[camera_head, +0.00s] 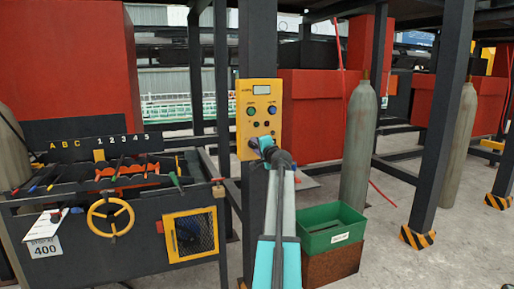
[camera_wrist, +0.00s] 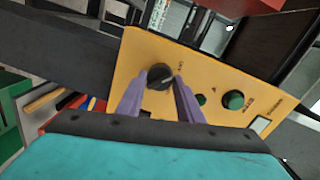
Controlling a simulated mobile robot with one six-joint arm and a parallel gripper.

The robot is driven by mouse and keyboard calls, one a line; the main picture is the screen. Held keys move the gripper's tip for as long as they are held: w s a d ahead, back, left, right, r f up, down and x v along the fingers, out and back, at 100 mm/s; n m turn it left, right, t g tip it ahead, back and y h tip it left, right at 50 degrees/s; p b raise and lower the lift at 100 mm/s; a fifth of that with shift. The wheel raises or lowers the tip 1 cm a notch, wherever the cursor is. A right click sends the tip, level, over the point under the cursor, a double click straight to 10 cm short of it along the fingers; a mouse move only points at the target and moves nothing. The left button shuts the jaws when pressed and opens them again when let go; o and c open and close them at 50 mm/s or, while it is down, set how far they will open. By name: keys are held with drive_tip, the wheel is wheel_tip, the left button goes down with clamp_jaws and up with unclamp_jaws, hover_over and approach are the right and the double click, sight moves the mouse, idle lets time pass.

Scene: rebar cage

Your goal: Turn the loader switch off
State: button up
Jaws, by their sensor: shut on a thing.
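The loader control panel is a yellow box (camera_head: 259,92) on a dark post in the head view, with a small display at its top and several knobs and buttons. In the wrist view the yellow panel face (camera_wrist: 215,78) appears tilted, and a black rotary switch (camera_wrist: 159,74) sits on it near the left end. My gripper (camera_wrist: 161,79) has its two purple fingers on either side of this switch, shut on it. In the head view my gripper (camera_head: 257,144) reaches the panel's lower part and hides some of it. The switch's setting is too small to read.
A workbench with tools and a yellow handwheel (camera_head: 110,217) stands at the left. A green bin (camera_head: 332,228) sits on a brown box right of my arm. A grey gas cylinder (camera_head: 359,140) and dark steel posts stand to the right. Some floor at the right is clear.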

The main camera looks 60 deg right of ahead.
drive_tip(key=o, duration=1)
drive_tip(key=shift+f, duration=0.1)
drive_tip(key=shift+b+v, duration=0.4)
drive_tip(key=shift+v, duration=6.5)
